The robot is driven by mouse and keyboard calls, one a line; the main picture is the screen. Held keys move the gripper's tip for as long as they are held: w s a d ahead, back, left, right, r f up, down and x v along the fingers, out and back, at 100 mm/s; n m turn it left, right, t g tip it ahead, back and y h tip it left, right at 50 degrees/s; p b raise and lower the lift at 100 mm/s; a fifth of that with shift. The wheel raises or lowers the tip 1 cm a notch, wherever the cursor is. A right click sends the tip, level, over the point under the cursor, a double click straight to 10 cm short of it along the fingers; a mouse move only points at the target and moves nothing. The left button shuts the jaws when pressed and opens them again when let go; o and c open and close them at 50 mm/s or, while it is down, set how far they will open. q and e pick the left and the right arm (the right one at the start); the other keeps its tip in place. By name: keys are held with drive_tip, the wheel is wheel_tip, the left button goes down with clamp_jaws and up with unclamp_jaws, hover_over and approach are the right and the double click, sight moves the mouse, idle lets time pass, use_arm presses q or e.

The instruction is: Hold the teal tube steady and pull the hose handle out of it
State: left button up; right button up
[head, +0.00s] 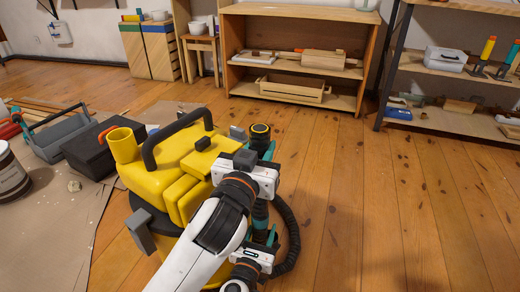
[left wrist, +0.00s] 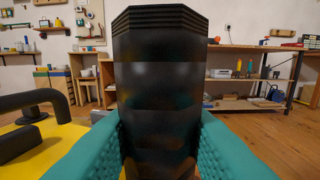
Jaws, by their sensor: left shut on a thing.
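The black hose handle (head: 260,132) stands upright beside the yellow vacuum in the head view, and its ridged top fills the middle of the left wrist view (left wrist: 161,75). My left gripper (head: 265,151) has teal fingers, shut on the handle from both sides. Below it, a white part of my right gripper (head: 252,262) shows near the bottom edge, with a teal patch (head: 272,236) by the dark column. I cannot tell whether that patch is the teal tube or a finger. The joint between handle and tube is hidden behind my arm.
The yellow vacuum (head: 180,155) with a black carry handle stands close left of my grippers. A black ribbed hose (head: 291,235) curves down on the right. A grey toolbox (head: 62,135) and black box (head: 92,152) lie on the dropcloth. Floor at right is clear.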

drive_tip(key=shift+o, duration=0.9)
